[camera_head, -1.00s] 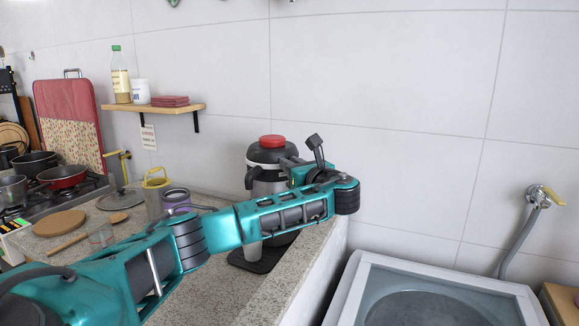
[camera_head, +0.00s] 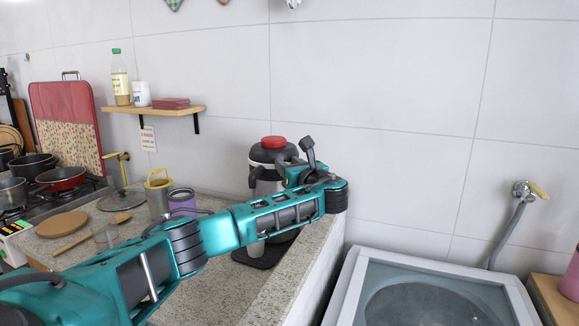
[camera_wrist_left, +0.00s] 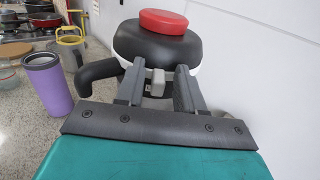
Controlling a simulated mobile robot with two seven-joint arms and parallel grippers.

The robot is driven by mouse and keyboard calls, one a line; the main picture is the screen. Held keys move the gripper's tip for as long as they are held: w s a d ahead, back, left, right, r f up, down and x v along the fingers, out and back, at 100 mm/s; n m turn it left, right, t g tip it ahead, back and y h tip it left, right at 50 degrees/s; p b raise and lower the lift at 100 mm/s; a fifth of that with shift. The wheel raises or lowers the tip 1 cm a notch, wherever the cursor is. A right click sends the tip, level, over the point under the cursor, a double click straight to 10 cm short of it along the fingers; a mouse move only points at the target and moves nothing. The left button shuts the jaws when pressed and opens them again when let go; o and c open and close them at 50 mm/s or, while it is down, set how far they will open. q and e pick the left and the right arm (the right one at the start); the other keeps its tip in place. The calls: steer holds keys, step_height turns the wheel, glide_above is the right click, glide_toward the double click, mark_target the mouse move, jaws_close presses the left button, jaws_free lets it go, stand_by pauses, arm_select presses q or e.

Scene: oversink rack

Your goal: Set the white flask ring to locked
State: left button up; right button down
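The flask (camera_head: 268,155) stands on the counter, with a black top and a red button (camera_wrist_left: 163,21). Its white ring (camera_wrist_left: 195,70) runs below the black top, with a small grey tab (camera_wrist_left: 155,82) at the front in the left wrist view. My left gripper (camera_wrist_left: 157,75) is open, with one finger on each side of the tab. I cannot tell whether either finger touches it. In the head view my left gripper (camera_head: 291,166) is at the flask's upper right side, and my arm hides much of the flask's lower body. My right gripper is not in view.
A purple cup (camera_wrist_left: 48,85) and a yellow-handled canister (camera_head: 158,195) stand left of the flask. A black mat (camera_head: 262,254) lies at the counter's right side. A wall shelf (camera_head: 155,109) is above. A white washing machine (camera_head: 430,290) stands right of the counter.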

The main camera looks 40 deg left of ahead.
arm_select(q)
steer(key=v, duration=1.3)
stand_by(0.4)
